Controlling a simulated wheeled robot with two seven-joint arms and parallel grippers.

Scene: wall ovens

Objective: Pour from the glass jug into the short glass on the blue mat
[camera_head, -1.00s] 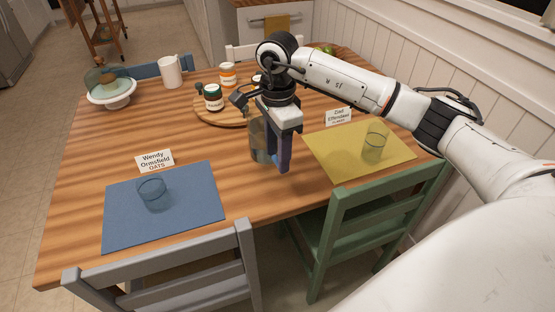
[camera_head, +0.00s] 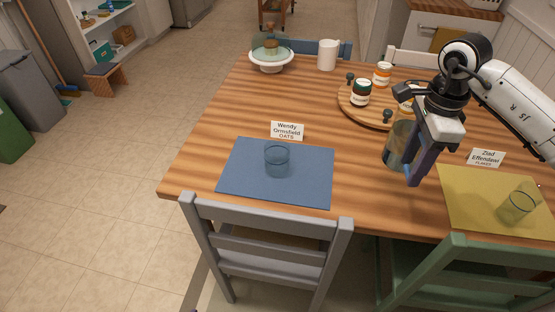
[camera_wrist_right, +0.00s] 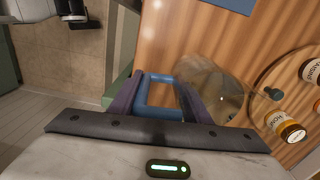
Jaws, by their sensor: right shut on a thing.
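The glass jug (camera_head: 397,147) is near the middle of the table, between the blue mat and the yellow mat. My right gripper (camera_head: 414,178) is beside it, and its fingers hide part of it. In the right wrist view, the fingers (camera_wrist_right: 157,92) are shut on the jug's blue handle, with the clear jug body (camera_wrist_right: 222,92) to their right. I cannot tell whether the jug touches the table. The short glass (camera_head: 277,160) stands upright on the blue mat (camera_head: 312,188), left of the jug and apart from it. My left gripper is out of view.
A round wooden board (camera_head: 352,110) with several jars is behind the jug. The yellow mat (camera_head: 460,210) with another glass (camera_head: 517,206) is to the right. A name card (camera_head: 287,130) stands behind the blue mat. A white mug (camera_head: 328,55) and cake stand (camera_head: 270,62) are farther back.

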